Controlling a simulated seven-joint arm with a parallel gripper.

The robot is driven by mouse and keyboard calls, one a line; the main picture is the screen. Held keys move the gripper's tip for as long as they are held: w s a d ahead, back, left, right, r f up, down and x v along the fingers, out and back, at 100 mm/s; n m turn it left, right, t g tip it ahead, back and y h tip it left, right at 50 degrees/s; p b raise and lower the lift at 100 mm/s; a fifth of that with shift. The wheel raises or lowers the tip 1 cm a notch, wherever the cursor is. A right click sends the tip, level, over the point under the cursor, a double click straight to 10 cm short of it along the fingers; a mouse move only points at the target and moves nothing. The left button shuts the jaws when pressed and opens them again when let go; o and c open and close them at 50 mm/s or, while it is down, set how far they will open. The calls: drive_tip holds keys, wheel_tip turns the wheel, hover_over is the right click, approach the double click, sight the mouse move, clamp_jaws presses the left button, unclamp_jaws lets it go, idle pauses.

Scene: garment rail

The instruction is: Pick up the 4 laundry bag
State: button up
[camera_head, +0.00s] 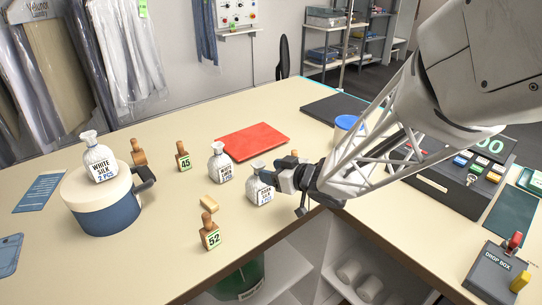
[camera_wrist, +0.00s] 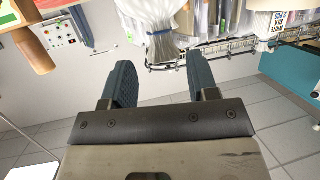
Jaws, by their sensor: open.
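Three white laundry bags with tied necks are in the head view. The right bag (camera_head: 259,188) stands on the counter, its label too small to read surely. The middle bag (camera_head: 219,163) stands just behind and left of it. The left bag (camera_head: 98,160), labelled "WHITE SILK 2 PCS", sits on a round blue container with a cream top. My gripper (camera_head: 270,178) is at the right bag's right side, fingers partly hidden. In the upside-down wrist view, my gripper (camera_wrist: 160,70) is open, with a white bag (camera_wrist: 168,25) beyond and between the fingertips; contact cannot be told.
Wooden stamps numbered 45 (camera_head: 183,157) and 52 (camera_head: 210,234) stand left of my gripper. A red mat (camera_head: 252,141) lies behind the bags. The blue container (camera_head: 106,212) stands left. A blue-lidded cup (camera_head: 347,124) is behind my arm.

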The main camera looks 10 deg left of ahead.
sight(259, 182)
drive_tip(key=shift+x, duration=1.1)
drive_tip(key=shift+x, duration=2.65)
drive_tip(key=shift+s+f, duration=0.1)
drive_tip(key=shift+f, duration=0.05)
clamp_jaws()
